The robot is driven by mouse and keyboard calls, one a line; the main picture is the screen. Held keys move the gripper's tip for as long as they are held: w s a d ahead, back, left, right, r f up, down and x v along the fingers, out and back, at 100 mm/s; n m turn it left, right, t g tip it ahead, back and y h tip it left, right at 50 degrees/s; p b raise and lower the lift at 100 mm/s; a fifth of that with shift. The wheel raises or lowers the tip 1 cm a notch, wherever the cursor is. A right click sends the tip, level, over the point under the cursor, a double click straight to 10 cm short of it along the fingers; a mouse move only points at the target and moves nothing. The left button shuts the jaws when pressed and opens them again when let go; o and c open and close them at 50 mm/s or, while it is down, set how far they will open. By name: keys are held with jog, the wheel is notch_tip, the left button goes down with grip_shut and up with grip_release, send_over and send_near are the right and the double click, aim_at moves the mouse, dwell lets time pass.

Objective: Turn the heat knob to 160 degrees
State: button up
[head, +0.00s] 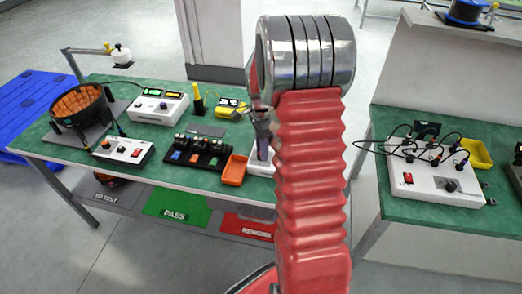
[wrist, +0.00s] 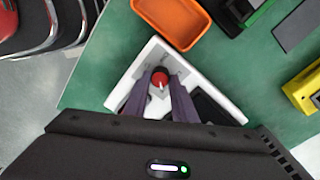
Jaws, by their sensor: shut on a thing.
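A red round knob (wrist: 160,74) with a white pointer mark sits on a white device (wrist: 203,85) in the wrist view. The mark points toward the bottom of that picture. No degree numbers can be read around the knob. My gripper (wrist: 160,90) has its two dark fingers on either side of the knob, shut on it. In the head view my gripper (head: 262,128) is over the white device (head: 261,168) at the right end of the left green table. My arm hides part of the device and the knob there.
An orange tray (head: 234,170) stands just left of the device. Further left are a black fixture (head: 206,163), a white box with a red switch (head: 123,150) and a white display unit (head: 158,106). A second green table (head: 440,212) with a wired white unit (head: 435,184) stands right.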

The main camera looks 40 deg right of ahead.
jog(key=shift+s+a+f, duration=0.2)
jog(key=o, duration=0.7)
jog(key=shift+c, duration=0.2)
jog(key=o, duration=0.4)
jog(key=shift+w+d+r, duration=0.1)
jog(key=shift+r, duration=0.1)
jog(key=r, duration=1.3)
jog(key=shift+w+d+r, duration=0.15)
jog(key=shift+w+r, duration=0.15)
jog(key=shift+w, duration=0.1)
jog(key=shift+c, duration=0.2)
